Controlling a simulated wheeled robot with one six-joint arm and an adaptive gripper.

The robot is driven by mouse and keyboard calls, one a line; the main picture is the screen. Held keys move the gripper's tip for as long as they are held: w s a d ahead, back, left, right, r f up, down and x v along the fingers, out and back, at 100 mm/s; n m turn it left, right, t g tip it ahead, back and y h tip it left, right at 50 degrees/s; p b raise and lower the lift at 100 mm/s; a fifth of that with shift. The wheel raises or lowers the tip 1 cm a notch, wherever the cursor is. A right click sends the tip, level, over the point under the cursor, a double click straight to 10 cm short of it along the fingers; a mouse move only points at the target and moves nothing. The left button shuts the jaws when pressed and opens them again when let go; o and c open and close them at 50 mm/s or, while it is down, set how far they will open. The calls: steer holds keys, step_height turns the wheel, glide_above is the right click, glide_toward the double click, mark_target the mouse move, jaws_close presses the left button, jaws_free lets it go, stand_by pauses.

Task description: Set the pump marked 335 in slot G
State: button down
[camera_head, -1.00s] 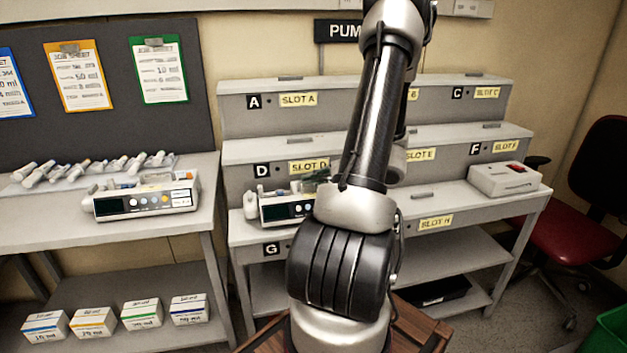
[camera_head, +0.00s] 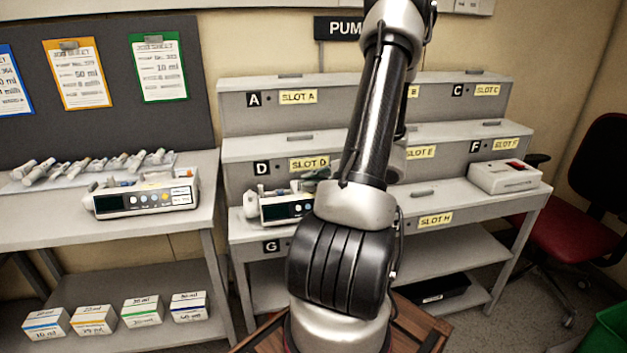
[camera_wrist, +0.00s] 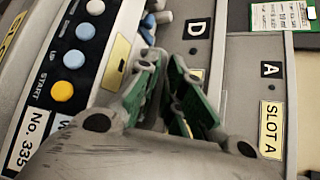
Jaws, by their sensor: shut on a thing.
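The pump marked 335 (camera_head: 286,210) sits on the lowest step of the grey rack, above the G label (camera_head: 271,247). My arm hides its right part. In the wrist view its face fills the left side, with colored buttons and the label No. 335 (camera_wrist: 27,138). My gripper (camera_wrist: 172,95), with green-lined fingers, is shut on the pump near its top. The exact contact is partly hidden by the fingers. The slot G name plate is hidden behind my arm.
Another pump (camera_head: 147,196) stands on the left table beside a tray of syringes. Slots A and C look empty. A red chair (camera_head: 590,215) stands right of the rack.

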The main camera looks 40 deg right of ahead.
steer(key=shift+f, duration=0.4)
stand_by(0.5)
steer(key=c, duration=1.5)
jaws_free()
steer(key=shift+o, duration=0.2)
steer(key=shift+f, duration=0.1)
steer(key=shift+s, duration=0.1)
steer(key=v, duration=1.1)
steer(key=shift+s+r, duration=0.25)
steer(key=shift+s, duration=0.1)
steer(key=shift+d, duration=0.1)
